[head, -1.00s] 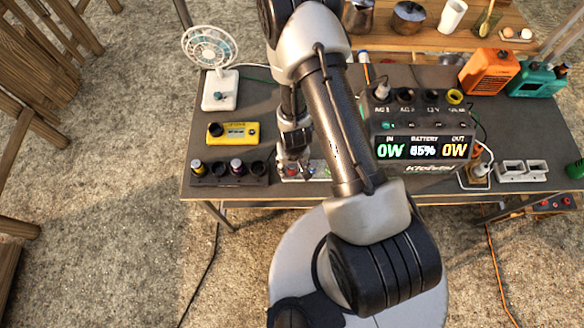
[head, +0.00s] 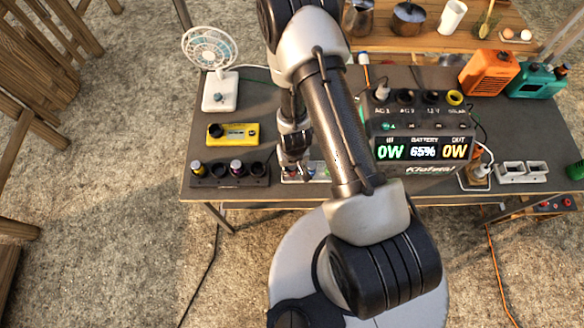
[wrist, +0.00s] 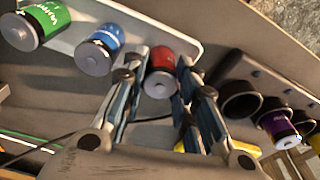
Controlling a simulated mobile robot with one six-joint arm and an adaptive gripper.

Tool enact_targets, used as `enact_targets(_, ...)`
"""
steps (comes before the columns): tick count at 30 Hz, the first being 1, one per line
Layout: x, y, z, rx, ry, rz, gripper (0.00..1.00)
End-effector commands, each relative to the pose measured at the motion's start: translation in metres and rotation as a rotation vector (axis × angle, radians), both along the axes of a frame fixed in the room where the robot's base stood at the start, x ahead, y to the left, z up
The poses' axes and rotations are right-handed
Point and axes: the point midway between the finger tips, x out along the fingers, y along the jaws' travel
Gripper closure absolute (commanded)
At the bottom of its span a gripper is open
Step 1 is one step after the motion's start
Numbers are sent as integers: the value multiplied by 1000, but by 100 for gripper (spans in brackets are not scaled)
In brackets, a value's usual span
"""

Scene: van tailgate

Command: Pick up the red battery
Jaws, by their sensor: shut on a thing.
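The red battery (wrist: 160,76) is between the two fingers of my gripper (wrist: 163,66) in the wrist view, and they are shut on it. It is at one end of a pale tray (wrist: 175,41), in line with a blue battery (wrist: 100,48) and a green battery (wrist: 36,24). I cannot tell whether it still touches the tray. In the head view my gripper (head: 294,170) is low over the left end of the tray at the table's front edge, and my arm hides part of the tray.
A black holder (head: 229,182) with round cups stands left of the tray; a purple battery (wrist: 276,122) is in one cup. A yellow meter (head: 232,134) and a white fan (head: 219,92) are behind it. A power station (head: 425,125) stands to the right.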

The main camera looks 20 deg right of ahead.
Motion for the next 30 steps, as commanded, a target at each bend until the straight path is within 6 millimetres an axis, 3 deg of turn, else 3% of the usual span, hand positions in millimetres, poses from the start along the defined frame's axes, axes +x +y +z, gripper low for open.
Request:
enact_targets(11, 1, 0, 4, 0, -2, 0, 100)
enact_targets(24, 1, 0, 84, 0, -3, 0, 100)
enact_targets(30, 0, 0, 100, 0, 0, 0, 100)
